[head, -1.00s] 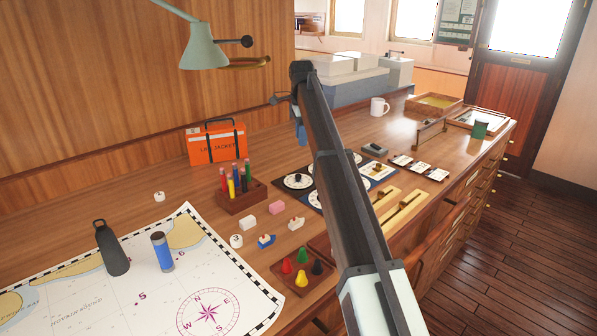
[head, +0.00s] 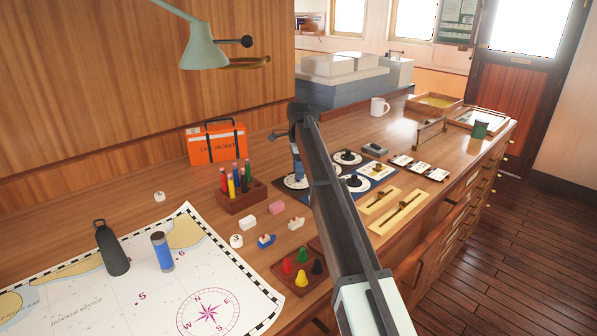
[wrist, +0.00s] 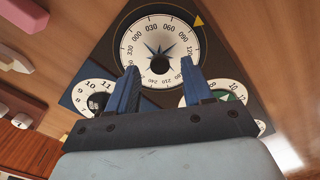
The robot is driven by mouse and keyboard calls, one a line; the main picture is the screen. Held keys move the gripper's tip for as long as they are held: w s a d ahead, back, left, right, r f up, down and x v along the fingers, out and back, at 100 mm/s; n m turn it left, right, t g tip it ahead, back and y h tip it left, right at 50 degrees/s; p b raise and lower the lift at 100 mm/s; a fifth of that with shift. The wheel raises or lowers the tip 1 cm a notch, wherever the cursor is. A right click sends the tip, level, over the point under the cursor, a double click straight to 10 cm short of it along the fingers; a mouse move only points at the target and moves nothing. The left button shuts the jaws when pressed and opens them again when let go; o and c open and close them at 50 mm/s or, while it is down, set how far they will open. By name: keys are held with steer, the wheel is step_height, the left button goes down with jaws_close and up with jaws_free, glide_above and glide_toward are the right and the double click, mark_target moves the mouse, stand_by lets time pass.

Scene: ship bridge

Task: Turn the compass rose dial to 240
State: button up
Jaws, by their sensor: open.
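The compass rose dial (wrist: 133,50) is a white round dial with degree numbers, a dark star and a dark central knob (wrist: 160,64), seen at the top of the wrist view. A yellow triangle mark (wrist: 199,21) sits outside its rim at upper right, nearest the number 090. 240 is on the lower part of the dial. My gripper (wrist: 161,76) is open, with a blue finger on each side of the knob; I cannot tell whether they touch it. In the head view my gripper (head: 298,178) points down over the leftmost dial (head: 290,183), partly covering it.
Beside it are a far dial (head: 348,157), a near dial (head: 355,183) and a yellow slider panel (head: 399,212). A pen holder (head: 241,198) and a tray of coloured pawns (head: 299,272) stand near. An orange life jacket case (head: 216,144) is behind.

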steer(key=shift+f, duration=0.6)
steer(key=shift+c, duration=0.2)
jaws_close()
